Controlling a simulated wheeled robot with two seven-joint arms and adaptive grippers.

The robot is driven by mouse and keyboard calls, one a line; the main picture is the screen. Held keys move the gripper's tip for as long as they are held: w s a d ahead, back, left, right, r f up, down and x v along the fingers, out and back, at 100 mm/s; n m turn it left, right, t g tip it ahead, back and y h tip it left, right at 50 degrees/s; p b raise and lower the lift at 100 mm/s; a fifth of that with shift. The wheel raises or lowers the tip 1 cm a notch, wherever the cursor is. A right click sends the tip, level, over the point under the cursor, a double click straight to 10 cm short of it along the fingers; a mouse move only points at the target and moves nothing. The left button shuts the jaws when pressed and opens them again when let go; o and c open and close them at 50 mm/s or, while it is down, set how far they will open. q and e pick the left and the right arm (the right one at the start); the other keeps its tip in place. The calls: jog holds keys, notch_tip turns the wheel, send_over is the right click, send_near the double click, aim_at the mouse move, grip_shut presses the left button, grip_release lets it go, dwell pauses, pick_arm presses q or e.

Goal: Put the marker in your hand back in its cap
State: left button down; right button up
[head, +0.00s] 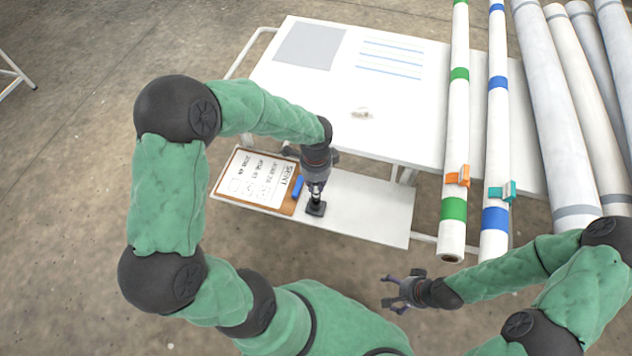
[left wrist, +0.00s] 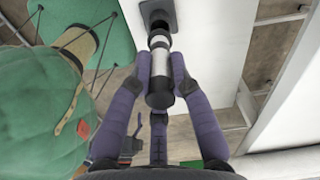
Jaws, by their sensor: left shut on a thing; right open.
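My left gripper (head: 316,186) is over the low white shelf, shut on the marker. In the left wrist view the marker (left wrist: 158,58) is a black and white cylinder between the purple fingers, in line with a black square-based cap holder (left wrist: 168,22). The holder (head: 316,209) stands on the shelf directly below the gripper in the head view. The marker's far end meets or overlaps the holder's opening in the picture; I cannot tell if it is inside or just above. My right gripper (head: 390,291) is open and empty, in front of the shelf at lower right.
A clipboard (head: 253,180) with a printed sheet and a blue block (head: 297,187) lie on the shelf left of the holder. The higher white table (head: 400,95) is behind it. Long rolls (head: 457,120) with orange and teal clips stand at right.

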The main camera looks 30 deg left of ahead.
pick_arm(q)
jog(key=shift+f+b, duration=1.2)
jog(key=shift+f, duration=0.55)
jog(key=c, duration=1.1)
grip_release()
jog(key=shift+o, duration=0.2)
jog(key=shift+r, duration=0.15)
notch_tip(320, 180, up, 12)
jog(key=shift+f, duration=0.1)
jog(key=s+d+f+n+h+p, duration=0.25)
jog(key=d+f+n, duration=0.5)
jog(key=f, duration=0.65)
jog(key=s+d+f+n+h+p, duration=0.1)
jog(key=s+d+f+n, duration=0.6)
jog(key=f, duration=0.4)
jog(key=shift+s+p, duration=0.3)
jog(key=shift+s, duration=0.55)
